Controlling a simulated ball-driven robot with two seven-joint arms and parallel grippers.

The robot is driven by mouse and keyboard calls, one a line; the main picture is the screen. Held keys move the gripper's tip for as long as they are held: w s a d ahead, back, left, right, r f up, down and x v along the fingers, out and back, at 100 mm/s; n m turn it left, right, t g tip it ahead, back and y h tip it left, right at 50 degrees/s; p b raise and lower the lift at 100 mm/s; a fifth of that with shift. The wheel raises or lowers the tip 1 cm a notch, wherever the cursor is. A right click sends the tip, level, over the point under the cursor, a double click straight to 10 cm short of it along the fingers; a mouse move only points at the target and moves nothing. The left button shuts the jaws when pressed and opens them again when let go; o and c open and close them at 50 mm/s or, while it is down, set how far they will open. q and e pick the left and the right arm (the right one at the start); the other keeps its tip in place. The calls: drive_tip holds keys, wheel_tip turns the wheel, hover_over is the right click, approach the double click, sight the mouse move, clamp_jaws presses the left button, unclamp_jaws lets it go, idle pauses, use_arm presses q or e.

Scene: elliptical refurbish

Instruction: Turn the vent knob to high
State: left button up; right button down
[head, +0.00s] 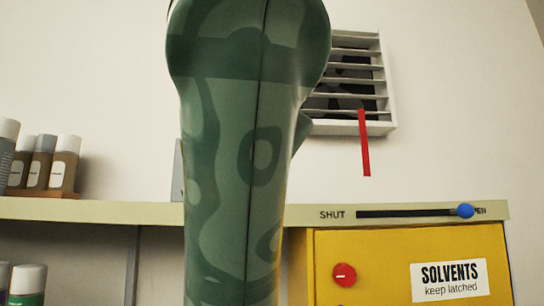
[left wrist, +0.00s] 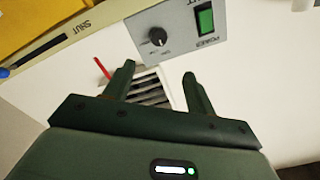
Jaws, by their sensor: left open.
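In the left wrist view, a black round knob (left wrist: 158,37) with a light mark sits on a grey control box (left wrist: 180,52), next to a green power switch (left wrist: 205,21). The view is turned over, and the knob's scale is too small to read. My left gripper (left wrist: 159,73) is open and empty, its fingertips near the box's edge in the picture, apart from the knob. In the head view my green arm covers the middle, and only a grey sliver (head: 178,172) shows beside it, perhaps the box. My right gripper is not in view.
A slatted wall vent (head: 378,128) has a red strip (head: 364,143) hanging straight down. A slider's blue knob (head: 466,210) is at the end opposite SHUT. The yellow solvents cabinet (head: 385,250) has a red knob (head: 344,274). Bottles (head: 64,160) stand on the left shelf (head: 100,211).

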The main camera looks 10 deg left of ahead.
use_arm(q)
drive_tip(key=p+x, duration=1)
drive_tip(key=x, duration=0.5)
drive_tip(key=shift+w+f, duration=0.25)
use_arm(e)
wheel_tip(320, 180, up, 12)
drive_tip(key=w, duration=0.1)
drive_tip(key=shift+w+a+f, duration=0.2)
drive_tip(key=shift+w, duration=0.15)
use_arm(q)
drive_tip(key=shift+a, duration=0.15)
drive_tip(key=shift+c, duration=0.4)
drive_tip(key=c, duration=0.9)
